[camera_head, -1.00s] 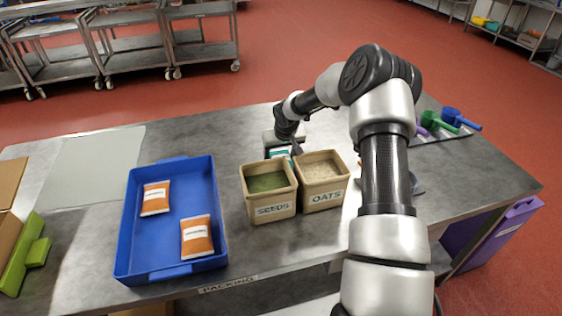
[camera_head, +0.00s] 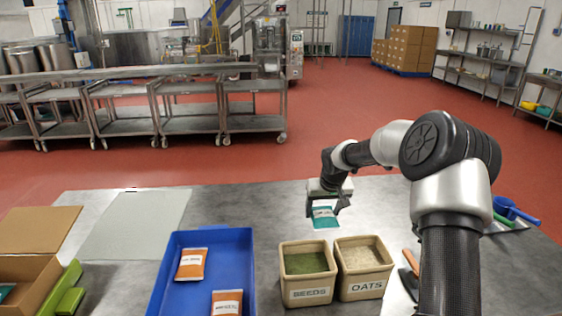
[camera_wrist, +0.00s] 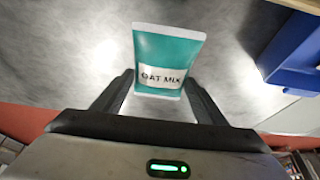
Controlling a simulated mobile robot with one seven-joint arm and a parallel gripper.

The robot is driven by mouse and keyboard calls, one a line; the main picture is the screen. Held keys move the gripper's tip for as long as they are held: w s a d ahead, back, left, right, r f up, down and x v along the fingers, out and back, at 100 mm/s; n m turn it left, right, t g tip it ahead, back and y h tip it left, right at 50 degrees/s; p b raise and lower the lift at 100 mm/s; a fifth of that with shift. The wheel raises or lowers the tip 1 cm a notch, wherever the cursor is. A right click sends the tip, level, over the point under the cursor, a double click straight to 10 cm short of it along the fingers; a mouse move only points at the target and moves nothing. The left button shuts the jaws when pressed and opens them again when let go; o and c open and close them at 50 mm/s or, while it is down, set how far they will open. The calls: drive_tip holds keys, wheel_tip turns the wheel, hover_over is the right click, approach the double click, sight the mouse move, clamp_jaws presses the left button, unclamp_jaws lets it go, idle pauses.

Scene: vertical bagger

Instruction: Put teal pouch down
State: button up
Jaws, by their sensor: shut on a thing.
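The teal pouch (camera_head: 324,217), with a white label, hangs between the fingers of my gripper (camera_head: 329,205) behind the seeds and oats bins. In the wrist view the teal pouch (camera_wrist: 166,52) reads "OAT MIX", and my gripper (camera_wrist: 160,98) is shut on its lower part. The pouch appears held above the grey metal table (camera_head: 230,208); the exact gap below it is hard to tell.
A blue tray (camera_head: 166,262) with two orange pouches (camera_head: 191,264) lies left of the seeds bin (camera_head: 307,272) and oats bin (camera_head: 363,267). Blue and green scoops (camera_head: 508,210) lie right.

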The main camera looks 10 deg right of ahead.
sight(323, 210)
wheel_tip(323, 210, up, 7)
drive_tip(key=shift+f+p, duration=0.15)
drive_tip(key=shift+p, duration=1.05)
drive_tip(key=s+a+r+p, duration=0.1)
drive_tip(key=s+a, duration=0.3)
drive_tip(key=s, duration=0.8)
drive_tip(key=s+a+r+p, duration=0.1)
drive_tip(key=s+a, duration=0.2)
drive_tip(key=s, duration=0.9)
drive_tip(key=shift+s+a, duration=0.2)
drive_tip(key=shift+a, duration=0.15)
